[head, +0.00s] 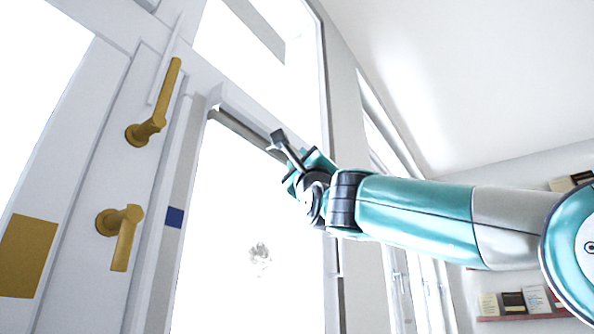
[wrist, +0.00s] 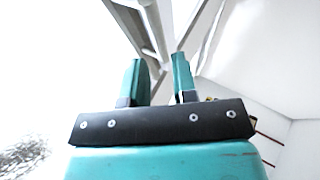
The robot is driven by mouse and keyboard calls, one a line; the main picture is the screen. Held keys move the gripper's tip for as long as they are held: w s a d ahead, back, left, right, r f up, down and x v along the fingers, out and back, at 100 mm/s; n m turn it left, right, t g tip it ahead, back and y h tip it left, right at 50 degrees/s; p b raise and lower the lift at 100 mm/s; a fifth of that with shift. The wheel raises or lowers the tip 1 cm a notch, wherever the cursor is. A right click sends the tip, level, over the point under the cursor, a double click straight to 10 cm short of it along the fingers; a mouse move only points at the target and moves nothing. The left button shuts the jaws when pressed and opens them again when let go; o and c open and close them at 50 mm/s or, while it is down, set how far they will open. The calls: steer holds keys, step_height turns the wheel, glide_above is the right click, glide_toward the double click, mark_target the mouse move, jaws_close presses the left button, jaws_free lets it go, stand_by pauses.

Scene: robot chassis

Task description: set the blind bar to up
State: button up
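The blind bar (head: 240,131) is a thin grey bar across the top of the bright window opening, just under the white frame. Its right end is hidden behind my gripper (head: 300,168), so I cannot tell whether they touch. In the wrist view, what looks like the bar (wrist: 151,22) runs above and beyond the fingertips. My gripper also shows there (wrist: 159,68), with its two teal fingers apart and nothing seen between them.
A white door with two brass handles (head: 147,125) (head: 120,235) stands left of the window. The white window frame (head: 262,117) is close to my gripper. Shelves with books (head: 515,302) are on the far right wall. The area below the bar looks clear.

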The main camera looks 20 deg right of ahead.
steer(key=b+v, duration=0.6)
steer(key=v, duration=0.4)
steer(key=shift+f, duration=0.15)
steer(key=w+a+f+n+g+y, duration=0.2)
steer(key=f+n+g, duration=0.15)
steer(key=f, duration=0.35)
steer(key=w+a+f+n+g+y, duration=0.2)
steer(key=f+n+y, duration=0.1)
steer(key=f+n, duration=0.25)
steer(key=w+a+f+n+g+y, duration=0.2)
steer(key=f+n+g, duration=0.15)
steer(key=f, duration=0.45)
steer(key=s+a+f+n+g, duration=0.1)
steer(key=s+f+n+g, duration=0.15)
steer(key=f, duration=0.35)
steer(key=s+a+f+n+g+y, duration=0.1)
steer(key=f+n+g, duration=0.2)
steer(key=f, duration=0.4)
steer(key=s+a+f+n+g, duration=0.1)
steer(key=a+f+n+g, duration=0.15)
steer(key=f, duration=0.35)
steer(key=s+d+f+n+g+h, duration=0.1)
steer(key=s+d+f+n+g, duration=0.1)
steer(key=s+f+n+g, duration=0.8)
steer(key=s+f+n, duration=0.1)
steer(key=s+f, duration=0.8)
steer(key=s, duration=0.2)
steer(key=shift+n+g, duration=0.35)
steer(key=shift+g, duration=0.05)
